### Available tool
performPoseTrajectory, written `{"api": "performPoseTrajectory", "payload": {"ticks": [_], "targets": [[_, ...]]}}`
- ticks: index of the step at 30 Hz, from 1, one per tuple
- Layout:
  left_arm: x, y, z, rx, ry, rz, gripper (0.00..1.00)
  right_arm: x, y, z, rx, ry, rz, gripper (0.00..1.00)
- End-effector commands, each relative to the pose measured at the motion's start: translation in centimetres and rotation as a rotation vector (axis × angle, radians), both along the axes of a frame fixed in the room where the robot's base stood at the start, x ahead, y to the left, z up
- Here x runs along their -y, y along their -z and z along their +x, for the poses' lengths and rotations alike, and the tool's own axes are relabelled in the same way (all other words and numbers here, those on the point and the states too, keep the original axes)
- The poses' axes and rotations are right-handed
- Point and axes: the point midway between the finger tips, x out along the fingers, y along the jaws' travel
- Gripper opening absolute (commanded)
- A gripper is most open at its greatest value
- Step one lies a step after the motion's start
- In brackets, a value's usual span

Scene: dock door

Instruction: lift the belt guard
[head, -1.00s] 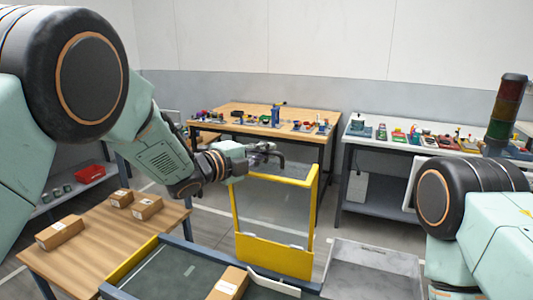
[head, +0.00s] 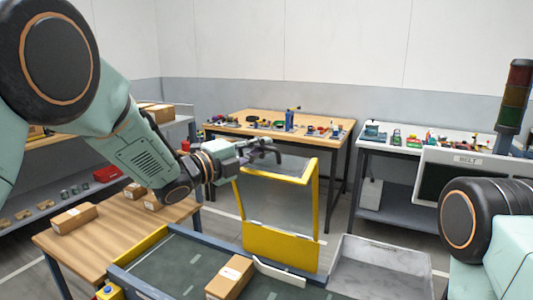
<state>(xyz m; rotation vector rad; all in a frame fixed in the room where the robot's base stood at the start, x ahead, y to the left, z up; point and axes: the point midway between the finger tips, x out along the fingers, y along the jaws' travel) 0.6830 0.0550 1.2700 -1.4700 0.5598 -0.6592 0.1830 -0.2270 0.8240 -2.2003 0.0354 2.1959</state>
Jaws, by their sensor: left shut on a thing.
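The belt guard (head: 281,248) is a yellow frame with a clear panel, standing near upright at the far end of the conveyor belt (head: 190,262), in the middle of the head view. My left gripper (head: 268,156) is at the guard's top edge, its dark fingers shut on it. The fingers partly cover the top bar, so the exact contact is hidden. I cannot tell how far the guard's lower edge is from the conveyor. My right gripper is out of the picture; only part of that arm shows at the right.
A brown box (head: 230,277) lies on the belt. A grey tray (head: 382,265) sits right of the guard. A wooden table (head: 110,240) with boxes is at the left. Two benches with small items stand behind, and a signal tower (head: 514,95) with a belt screen (head: 475,180) is at the right.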

Motion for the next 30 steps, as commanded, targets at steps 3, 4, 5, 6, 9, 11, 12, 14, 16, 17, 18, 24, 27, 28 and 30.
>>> {"api": "performPoseTrajectory", "payload": {"ticks": [3,4,5,6,9,11,12,14,16,17,18,24,27,28,30], "targets": [[-0.3,0.4,-0.5,0.032,0.002,-0.012,0.00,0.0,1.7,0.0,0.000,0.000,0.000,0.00],[-0.4,0.5,-0.6,0.039,0.002,-0.015,0.00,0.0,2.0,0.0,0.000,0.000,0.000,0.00],[-0.5,0.5,-0.7,0.044,0.002,-0.017,0.00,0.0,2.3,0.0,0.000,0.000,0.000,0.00],[-0.6,0.7,-0.9,0.052,0.001,-0.020,0.00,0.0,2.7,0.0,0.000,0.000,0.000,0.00],[-0.8,0.9,-1.4,0.072,0.000,-0.029,0.00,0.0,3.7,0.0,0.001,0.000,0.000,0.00],[-0.9,1.1,-1.7,0.081,-0.001,-0.033,0.00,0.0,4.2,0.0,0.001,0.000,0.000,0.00],[-0.9,1.2,-1.9,0.087,-0.001,-0.036,0.00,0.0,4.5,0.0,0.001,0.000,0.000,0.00],[-1.0,1.2,-2.2,0.095,-0.001,-0.039,0.00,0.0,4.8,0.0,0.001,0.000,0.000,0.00],[-1.1,1.3,-2.4,0.102,-0.002,-0.042,0.00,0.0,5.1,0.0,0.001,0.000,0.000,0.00],[-1.1,1.3,-2.5,0.105,-0.002,-0.042,0.00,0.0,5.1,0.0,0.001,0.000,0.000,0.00],[-1.1,1.2,-2.5,0.108,-0.002,-0.044,0.00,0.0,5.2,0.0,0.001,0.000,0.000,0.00],[-1.1,1.1,-2.7,0.110,-0.002,-0.046,0.00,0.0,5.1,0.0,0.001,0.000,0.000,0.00],[-1.0,1.1,-2.7,0.109,-0.003,-0.045,0.00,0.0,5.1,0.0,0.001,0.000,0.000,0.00],[-1.0,1.1,-2.7,0.109,-0.004,-0.045,0.00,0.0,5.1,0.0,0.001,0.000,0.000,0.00],[-1.0,1.1,-2.7,0.109,-0.004,-0.045,0.14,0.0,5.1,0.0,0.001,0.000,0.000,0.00]]}}
